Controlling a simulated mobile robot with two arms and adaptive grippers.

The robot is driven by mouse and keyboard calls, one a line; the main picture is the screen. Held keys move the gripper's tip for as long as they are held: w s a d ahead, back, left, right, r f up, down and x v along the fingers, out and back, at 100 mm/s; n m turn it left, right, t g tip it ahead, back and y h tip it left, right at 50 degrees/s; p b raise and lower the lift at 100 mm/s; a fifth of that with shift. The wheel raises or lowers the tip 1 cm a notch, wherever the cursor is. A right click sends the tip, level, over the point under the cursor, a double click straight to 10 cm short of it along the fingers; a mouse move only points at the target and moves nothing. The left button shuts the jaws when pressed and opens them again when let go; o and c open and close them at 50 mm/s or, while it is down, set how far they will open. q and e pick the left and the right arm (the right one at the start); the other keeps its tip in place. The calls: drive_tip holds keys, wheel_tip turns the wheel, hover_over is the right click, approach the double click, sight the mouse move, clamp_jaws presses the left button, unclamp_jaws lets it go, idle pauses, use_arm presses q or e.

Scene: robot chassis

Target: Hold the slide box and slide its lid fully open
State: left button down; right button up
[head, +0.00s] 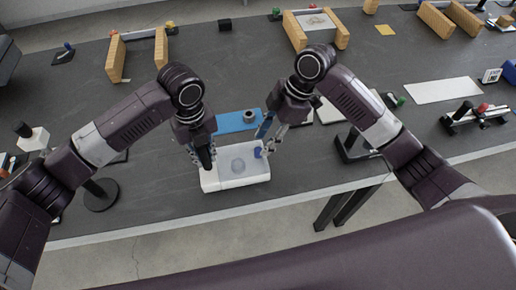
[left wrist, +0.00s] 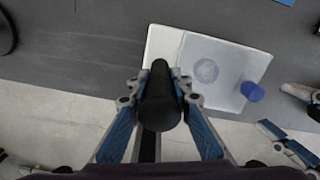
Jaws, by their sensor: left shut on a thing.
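The white slide box (head: 236,184) lies on the dark table near its front edge. Its pale lid (head: 238,164) has a round grey mark and a blue knob (head: 257,152) at the right. In the left wrist view the lid (left wrist: 208,71) covers the right part of the box, and a bare white strip (left wrist: 160,45) shows at the left. My left gripper (head: 205,157) is shut on a black handle (left wrist: 160,100) at the box's left side. My right gripper (head: 267,149) is open beside the blue knob, which also shows in the left wrist view (left wrist: 252,91); they look apart.
A blue tray (head: 236,121) lies just behind the box. A black stand (head: 355,150) is to the right, and a round black base (head: 101,194) to the left. Wooden blocks (head: 115,58) stand farther back. The table's front edge is close to the box.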

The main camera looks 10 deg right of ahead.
sight(259, 149)
drive_tip(key=shift+x, duration=2.65)
clamp_jaws()
drive_tip(key=shift+d, duration=0.1)
